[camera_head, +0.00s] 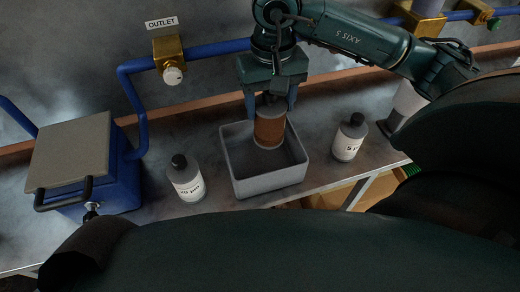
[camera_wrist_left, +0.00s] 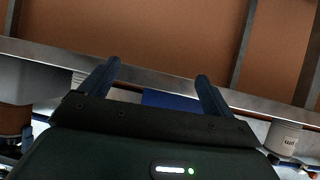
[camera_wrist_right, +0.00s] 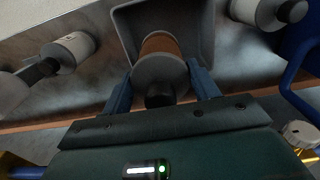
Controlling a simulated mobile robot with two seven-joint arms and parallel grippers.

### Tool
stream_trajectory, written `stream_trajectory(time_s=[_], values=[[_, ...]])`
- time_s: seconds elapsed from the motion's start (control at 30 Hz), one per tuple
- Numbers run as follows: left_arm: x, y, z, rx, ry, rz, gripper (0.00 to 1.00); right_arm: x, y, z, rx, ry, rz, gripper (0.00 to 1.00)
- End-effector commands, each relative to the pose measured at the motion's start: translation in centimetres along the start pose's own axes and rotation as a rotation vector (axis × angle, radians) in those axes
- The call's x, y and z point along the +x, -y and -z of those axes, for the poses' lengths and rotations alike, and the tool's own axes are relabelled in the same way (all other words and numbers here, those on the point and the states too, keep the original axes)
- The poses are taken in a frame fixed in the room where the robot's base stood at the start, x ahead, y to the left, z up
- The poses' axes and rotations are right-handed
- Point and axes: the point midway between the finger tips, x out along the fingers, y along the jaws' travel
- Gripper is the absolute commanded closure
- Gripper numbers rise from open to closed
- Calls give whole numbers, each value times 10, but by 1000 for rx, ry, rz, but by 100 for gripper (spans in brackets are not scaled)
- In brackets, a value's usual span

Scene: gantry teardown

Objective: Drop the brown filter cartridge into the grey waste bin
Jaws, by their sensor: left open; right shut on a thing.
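The brown filter cartridge (camera_head: 269,128) hangs upright from my right gripper (camera_head: 268,98), which is shut on its top. The cartridge's lower end is over the opening of the grey waste bin (camera_head: 270,183), and seems to reach about rim level or below. In the right wrist view the cartridge (camera_wrist_right: 161,48) sits between the fingers, its grey end cap and black knob towards me, with the bin (camera_wrist_right: 126,22) behind it. My left gripper (camera_wrist_left: 158,88) shows in the left wrist view, open and empty, in front of a metal bench edge.
A white bottle (camera_head: 186,182) stands left of the bin and another (camera_head: 349,140) stands right of it. A blue box with a grey lid (camera_head: 75,152) is at the left. A blue pipe with a brass OUTLET valve (camera_head: 168,55) runs behind.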

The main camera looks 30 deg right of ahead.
Motion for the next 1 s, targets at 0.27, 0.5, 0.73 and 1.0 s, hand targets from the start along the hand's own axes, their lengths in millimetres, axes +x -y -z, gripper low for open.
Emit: stream_trajectory(time_s=[0.27,0.5,0.73,1.0], values=[[3,-2,-2,3,-13,-8,1,21,-1,0,2,1,-2,78],[8,-6,-6,-1,-27,-19,1,50,0,0,1,3,-1,78],[7,-6,-1,-13,-41,-24,1,58,0,0,1,0,-1,78],[7,-6,-2,-12,-39,-22,1,58,0,0,1,0,0,32]])
